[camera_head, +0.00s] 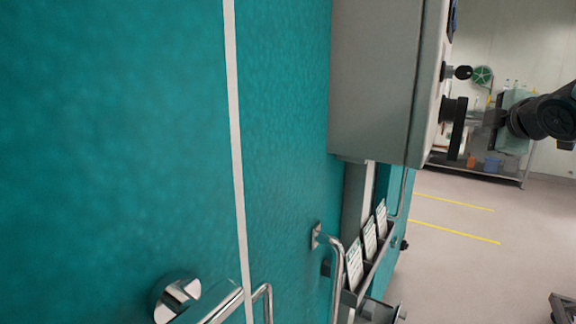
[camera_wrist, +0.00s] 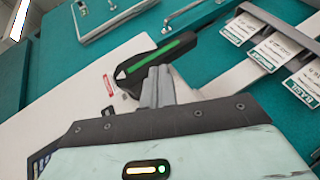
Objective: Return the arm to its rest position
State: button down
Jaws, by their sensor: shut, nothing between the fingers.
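My arm (camera_head: 545,117) reaches in from the right edge of the head view. My gripper (camera_head: 478,117) points left, toward a black rotary handle (camera_head: 454,126) on the side of a grey control box (camera_head: 378,80). In the wrist view my gripper (camera_wrist: 157,88) is shut, with its grey fingers together and nothing held. The black handle with a green stripe (camera_wrist: 162,58) shows just beyond the fingertips. I cannot tell whether they touch it.
A teal chamber wall (camera_head: 120,130) with chrome handles (camera_head: 337,275) fills the left. A rack of white label cards (camera_head: 369,240) sits below the box. Pale floor (camera_head: 460,260) with yellow lines is open at right. A shelf unit (camera_head: 480,165) stands behind.

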jog(key=s+a+f+m+g, duration=0.3)
jog(key=s+f+m+g, duration=0.15)
jog(key=s+f, duration=0.35)
jog(key=s+a+f+m+g+y, duration=0.1)
jog(key=s+a+f+m+g, duration=0.3)
jog(key=s+f, duration=0.35)
jog(key=s+a+f+m+g, duration=0.3)
jog(key=s+f+m, duration=0.3)
jog(key=s+f, duration=0.25)
jog(key=s+a+f+n+g+b, duration=0.1)
jog(key=s+a+n, duration=0.3)
jog(key=a, duration=0.5)
jog(key=s+a+f+n+g+b, duration=0.1)
jog(key=s+a+n+b, duration=0.2)
jog(key=s+a, duration=0.4)
jog(key=shift+s+a+n+y, duration=0.3)
jog(key=shift+a+n+y, duration=0.1)
jog(key=shift+a, duration=0.6)
jog(key=shift+g, duration=0.25)
